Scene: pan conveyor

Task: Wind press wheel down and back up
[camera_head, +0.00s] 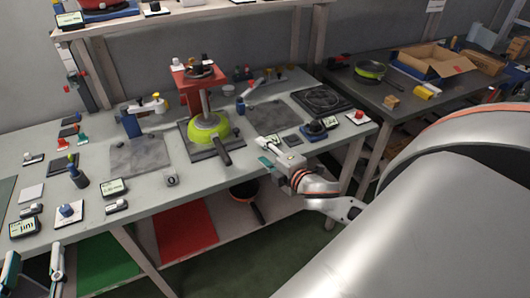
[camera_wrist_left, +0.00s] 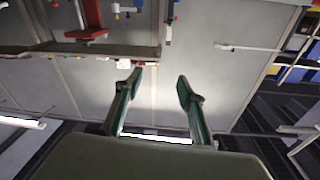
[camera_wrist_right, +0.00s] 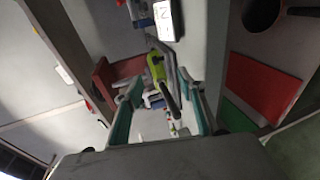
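The press (camera_head: 186,84) stands at the back middle of the bench, with a red top plate and a metal column. The press wheel (camera_head: 199,70) is dark and sits on top of it. A green pan (camera_head: 207,127) with a dark handle lies under the column. My right gripper (camera_head: 263,152) is open and empty near the bench's front edge, right of the pan handle and apart from the wheel. The right wrist view shows its spread fingers (camera_wrist_right: 158,88), with the pan (camera_wrist_right: 157,68) beyond them. My left gripper (camera_head: 33,266) is open and empty at the bottom left; its fingers (camera_wrist_left: 161,84) are spread.
Several small switches and labels lie on the bench (camera_head: 160,190), among them a blue-knobbed block (camera_head: 68,213). A blue clamp-like stand (camera_head: 131,122) is left of the press. A shelf (camera_head: 150,18) hangs above. A second table (camera_head: 385,95) holds a cardboard box (camera_head: 436,62).

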